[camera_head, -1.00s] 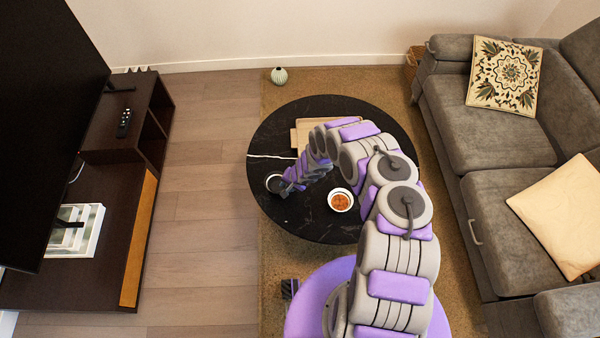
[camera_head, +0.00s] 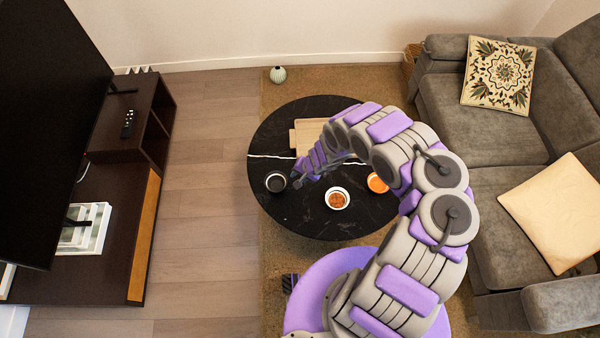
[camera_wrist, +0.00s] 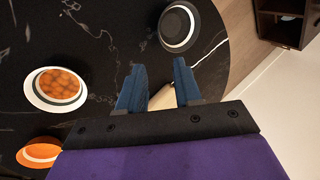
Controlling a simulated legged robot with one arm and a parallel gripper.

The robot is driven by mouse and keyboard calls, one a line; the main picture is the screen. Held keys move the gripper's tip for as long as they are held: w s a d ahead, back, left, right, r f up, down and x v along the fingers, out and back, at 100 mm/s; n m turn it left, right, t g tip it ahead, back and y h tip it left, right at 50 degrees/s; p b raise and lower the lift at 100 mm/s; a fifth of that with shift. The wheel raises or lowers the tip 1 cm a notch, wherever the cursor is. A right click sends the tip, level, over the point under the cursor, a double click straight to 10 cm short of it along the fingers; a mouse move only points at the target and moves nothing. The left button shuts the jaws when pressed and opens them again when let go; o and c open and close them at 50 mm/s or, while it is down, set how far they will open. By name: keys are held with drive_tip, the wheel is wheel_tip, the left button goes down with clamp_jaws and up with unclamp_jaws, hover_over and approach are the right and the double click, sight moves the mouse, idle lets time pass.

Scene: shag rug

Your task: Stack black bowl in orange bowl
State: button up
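The black bowl (camera_head: 276,182), dark inside with a pale rim, stands upright on the left side of the round black table; it also shows at the top of the wrist view (camera_wrist: 178,27). The orange bowl (camera_head: 377,183) is on the table's right side, partly hidden by my arm; the wrist view shows it at lower left (camera_wrist: 40,152), cut by my gripper's body. My gripper (camera_head: 299,182) is just right of the black bowl, apart from it. In the wrist view its two blue fingers (camera_wrist: 159,66) are spread with no bowl between them.
A white bowl of orange-brown food (camera_head: 337,198) stands between the two bowls. A wooden tray (camera_head: 312,130) lies at the back of the black table (camera_head: 300,222), partly behind my arm. A sofa (camera_head: 480,130) is right, a TV cabinet (camera_head: 110,200) left.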

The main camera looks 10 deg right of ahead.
drive_tip(key=shift+d+r, duration=0.15)
drive_tip(key=shift+r, duration=0.15)
drive_tip(key=w+d+r+n+h, duration=0.1)
drive_tip(key=w+d+r+h, duration=0.1)
drive_tip(key=d+r, duration=0.55)
drive_tip(key=s+d+r+h, duration=0.1)
drive_tip(key=d+r, duration=0.2)
drive_tip(key=r, duration=0.5)
drive_tip(key=d+r, duration=0.4)
drive_tip(key=r, duration=0.4)
drive_tip(key=s+a+r+n+g, duration=0.1)
drive_tip(key=s+r, duration=0.4)
drive_tip(key=r, duration=0.3)
drive_tip(key=s+a+r+g, duration=0.1)
drive_tip(key=s+r, duration=0.4)
drive_tip(key=r, duration=0.3)
drive_tip(key=s+a+r+n, duration=0.1)
drive_tip(key=s+r, duration=0.2)
drive_tip(key=s, duration=0.6)
drive_tip(key=s+a+r+n+g, duration=0.1)
drive_tip(key=s+r, duration=0.3)
drive_tip(key=s, duration=0.5)
drive_tip(key=s+a+r+n+g+h, duration=0.1)
drive_tip(key=s+r, duration=0.3)
drive_tip(key=s, duration=0.5)
drive_tip(key=shift+s+a+r+n, duration=0.2)
drive_tip(key=shift+s+a+n, duration=0.15)
drive_tip(key=shift+a+n, duration=0.2)
